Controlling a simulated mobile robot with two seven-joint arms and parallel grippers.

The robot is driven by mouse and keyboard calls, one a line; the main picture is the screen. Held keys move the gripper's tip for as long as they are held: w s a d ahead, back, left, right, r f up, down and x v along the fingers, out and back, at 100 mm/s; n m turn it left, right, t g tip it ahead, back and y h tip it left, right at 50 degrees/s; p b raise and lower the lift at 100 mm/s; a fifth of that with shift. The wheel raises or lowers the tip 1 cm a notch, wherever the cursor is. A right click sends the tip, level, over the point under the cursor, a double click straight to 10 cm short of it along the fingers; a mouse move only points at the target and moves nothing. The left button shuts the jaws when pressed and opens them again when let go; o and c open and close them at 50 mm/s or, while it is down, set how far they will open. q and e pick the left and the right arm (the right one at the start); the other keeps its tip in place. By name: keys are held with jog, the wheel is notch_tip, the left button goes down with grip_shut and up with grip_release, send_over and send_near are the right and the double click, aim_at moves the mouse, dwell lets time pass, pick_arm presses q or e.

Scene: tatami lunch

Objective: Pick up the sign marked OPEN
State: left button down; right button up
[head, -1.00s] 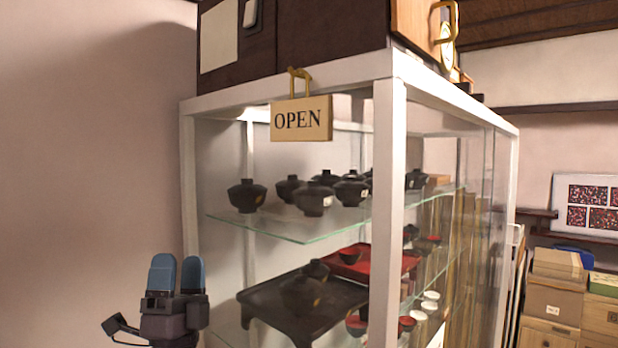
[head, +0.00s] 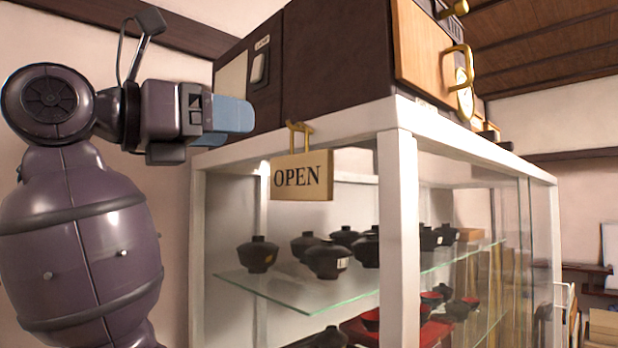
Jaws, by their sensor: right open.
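The OPEN sign (head: 301,176) is a small wooden board with black lettering. It hangs by a gold hook (head: 299,132) from the top edge of the white display case, in front of the glass. My right gripper (head: 236,118) is at the upper left, with its blue fingers pointing right toward the hook. It is open and empty, left of the sign, slightly higher in the picture and apart from it. The fingers overlap from this side, so the gap between them is hard to see. My left gripper is not in view.
The white-framed glass case (head: 397,230) holds several dark lidded bowls (head: 327,262) on a glass shelf (head: 300,290). A dark brown cabinet (head: 335,60) stands on top, close behind the hook and my fingers. A gold handle (head: 460,65) sticks out at the upper right.

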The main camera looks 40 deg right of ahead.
aim_at(289, 128)
jog(key=shift+t+y, duration=0.4)
jog(key=d, duration=0.3)
jog(key=d+p, duration=0.1)
jog(key=d, duration=0.5)
jog(key=shift+s+d+r+p, duration=0.15)
jog(key=shift+s+r+p, duration=0.25)
jog(key=shift+d, duration=0.45)
jog(key=shift+c, duration=0.3)
jog(key=c, duration=1.2)
